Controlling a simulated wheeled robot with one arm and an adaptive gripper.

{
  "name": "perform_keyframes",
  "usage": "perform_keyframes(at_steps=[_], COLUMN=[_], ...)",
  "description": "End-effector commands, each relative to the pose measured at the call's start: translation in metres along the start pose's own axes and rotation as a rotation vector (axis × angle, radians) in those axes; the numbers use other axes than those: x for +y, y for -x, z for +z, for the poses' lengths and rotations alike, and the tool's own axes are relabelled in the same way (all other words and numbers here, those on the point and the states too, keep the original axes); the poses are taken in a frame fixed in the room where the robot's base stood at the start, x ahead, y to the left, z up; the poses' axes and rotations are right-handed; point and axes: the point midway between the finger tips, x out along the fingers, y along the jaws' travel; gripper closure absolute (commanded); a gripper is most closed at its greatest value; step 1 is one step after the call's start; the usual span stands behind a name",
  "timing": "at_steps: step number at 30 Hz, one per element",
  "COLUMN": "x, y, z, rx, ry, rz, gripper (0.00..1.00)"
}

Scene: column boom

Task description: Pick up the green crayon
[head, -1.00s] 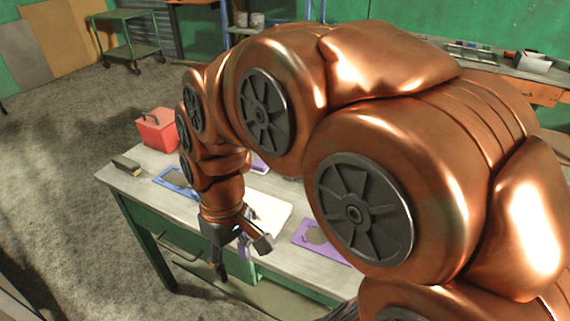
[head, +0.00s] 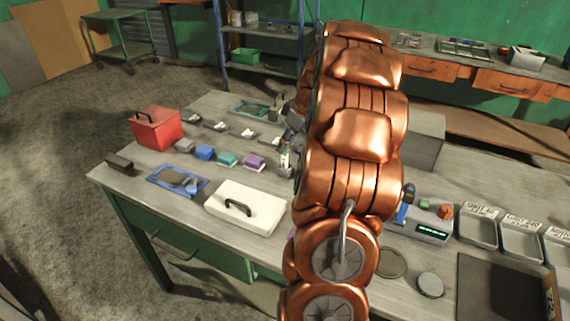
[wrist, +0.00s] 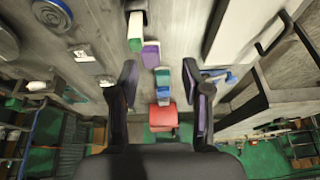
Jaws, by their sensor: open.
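I cannot make out a green crayon for certain in either view. In the wrist view, a small white piece with a green end (wrist: 135,44) lies ahead of my gripper, beside a purple block (wrist: 151,54); I cannot tell what it is. My gripper (wrist: 159,68) is open, its two dark fingers apart with nothing held between them. Beyond the gap, a teal block (wrist: 162,77), a blue block and a red box (wrist: 163,118) stand in line. In the head view my arm hides much of the table behind it, and the gripper is mostly hidden there.
The table holds a red box (head: 157,129), a white case with a handle (head: 240,213), a blue tray (head: 170,186), a teal block (head: 228,159) and a purple block (head: 254,162). At right are grey trays (head: 520,243) and a dark mat (head: 495,290). Shelves stand behind.

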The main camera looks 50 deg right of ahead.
Motion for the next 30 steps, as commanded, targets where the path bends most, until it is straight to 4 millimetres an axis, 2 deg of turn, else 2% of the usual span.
perform_keyframes(at_steps=[1, 3, 6, 17, 25, 30], x=[0.011, 0.02, 0.025, 0.027, 0.031, 0.033], y=[0.0, -0.001, -0.004, -0.032, -0.065, -0.076], z=[0.006, 0.011, 0.014, 0.011, 0.007, 0.007], rx=[0.006, 0.012, 0.014, 0.014, 0.013, 0.016], ry=[0.0, 0.005, 0.01, 0.011, 0.011, 0.011], rz=[0.009, 0.016, 0.019, 0.019, 0.016, 0.023], gripper=[0.52, 0.52, 0.52, 0.52, 0.52, 0.52])
